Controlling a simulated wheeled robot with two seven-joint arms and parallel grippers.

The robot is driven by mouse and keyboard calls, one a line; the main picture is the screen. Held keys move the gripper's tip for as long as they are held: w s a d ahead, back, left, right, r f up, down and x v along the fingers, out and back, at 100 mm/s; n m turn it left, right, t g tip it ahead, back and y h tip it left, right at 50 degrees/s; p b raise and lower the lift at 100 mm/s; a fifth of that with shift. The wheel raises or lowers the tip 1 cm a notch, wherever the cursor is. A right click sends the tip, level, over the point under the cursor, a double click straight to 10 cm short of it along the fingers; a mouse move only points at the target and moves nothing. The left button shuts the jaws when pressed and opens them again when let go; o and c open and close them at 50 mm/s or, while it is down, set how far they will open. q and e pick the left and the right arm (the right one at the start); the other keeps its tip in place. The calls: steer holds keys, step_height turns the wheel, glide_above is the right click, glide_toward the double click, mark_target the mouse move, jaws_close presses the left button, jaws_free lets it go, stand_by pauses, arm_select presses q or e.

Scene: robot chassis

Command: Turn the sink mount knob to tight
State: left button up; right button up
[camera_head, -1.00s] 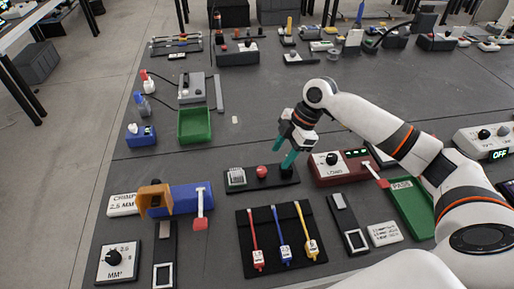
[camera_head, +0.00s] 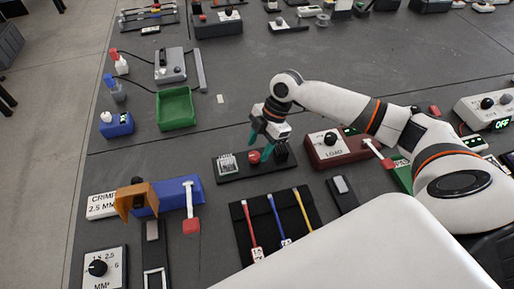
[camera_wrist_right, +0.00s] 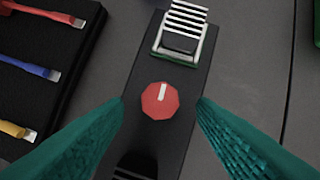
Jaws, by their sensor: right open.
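The sink mount is a black bar (camera_head: 232,178) on the table; it also shows in the right wrist view (camera_wrist_right: 146,128). A red many-sided knob (camera_wrist_right: 160,101) with a white pointer line sits on it. The line points toward the finned white heat sink (camera_wrist_right: 183,22), which sits at one end. In the head view the knob (camera_head: 253,157) is right of the heat sink (camera_head: 226,164). My right gripper (camera_wrist_right: 160,99) is open over the mount, one teal finger on each side of the knob, with gaps showing. My left gripper is out of view.
A dark red LOAD box (camera_head: 328,153) stands close right of the mount. A black mat with coloured tools (camera_head: 272,222) lies in front. A blue crimper with an orange part (camera_head: 172,196) is at left front, and a green tray (camera_head: 176,108) behind it.

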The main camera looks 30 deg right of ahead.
mark_target(254, 157)
steer(key=shift+a+f, duration=0.2)
steer(key=shift+f, duration=0.35)
steer(key=shift+a+f, duration=0.2)
steer(key=shift+f, duration=0.25)
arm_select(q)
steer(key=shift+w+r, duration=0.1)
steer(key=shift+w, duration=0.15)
